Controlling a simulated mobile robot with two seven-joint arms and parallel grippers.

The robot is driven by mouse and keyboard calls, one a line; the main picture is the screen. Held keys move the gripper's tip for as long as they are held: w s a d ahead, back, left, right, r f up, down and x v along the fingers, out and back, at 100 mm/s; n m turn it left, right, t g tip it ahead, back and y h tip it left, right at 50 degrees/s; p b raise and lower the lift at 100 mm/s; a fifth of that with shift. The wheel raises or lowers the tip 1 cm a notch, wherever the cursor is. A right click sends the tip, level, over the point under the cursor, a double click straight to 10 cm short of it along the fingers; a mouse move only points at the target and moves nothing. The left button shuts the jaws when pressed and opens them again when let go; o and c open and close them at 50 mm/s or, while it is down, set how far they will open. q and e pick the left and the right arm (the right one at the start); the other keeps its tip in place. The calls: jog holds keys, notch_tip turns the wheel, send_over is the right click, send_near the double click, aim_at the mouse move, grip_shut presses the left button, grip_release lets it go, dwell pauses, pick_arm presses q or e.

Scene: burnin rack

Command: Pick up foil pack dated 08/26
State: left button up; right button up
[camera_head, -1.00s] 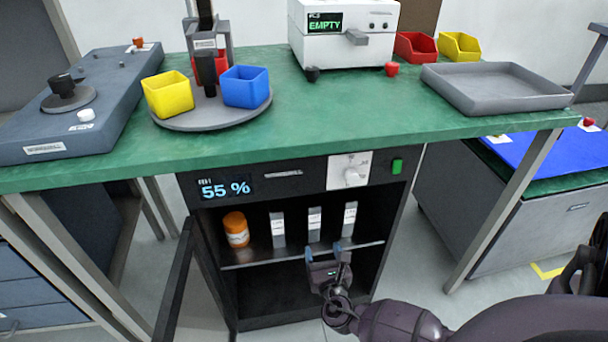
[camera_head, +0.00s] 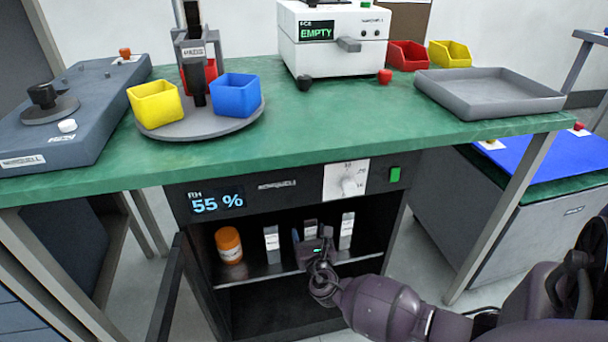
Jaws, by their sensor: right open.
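Three slim grey-white foil packs stand upright on the shelf of the open dry cabinet (camera_head: 285,184) under the bench: a left pack (camera_head: 271,243), a middle pack (camera_head: 310,226) and a right pack (camera_head: 347,226). Their dates are too small to read. My right gripper (camera_head: 312,238) is open at the middle pack, with its fingers to either side of it. It hides the lower part of that pack. I cannot tell whether the fingers touch it. My left gripper is not in view.
An orange jar (camera_head: 229,245) stands left of the packs on the shelf. The cabinet door (camera_head: 168,290) hangs open at the left. The green bench top (camera_head: 330,125) overhangs the cabinet, carrying a turntable with bins, a white machine and a grey tray (camera_head: 487,95).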

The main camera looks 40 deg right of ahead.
jog(key=shift+w+d, duration=0.3)
jog(key=shift+w, duration=0.15)
jog(key=shift+c, duration=0.5)
jog(key=c, duration=1.1)
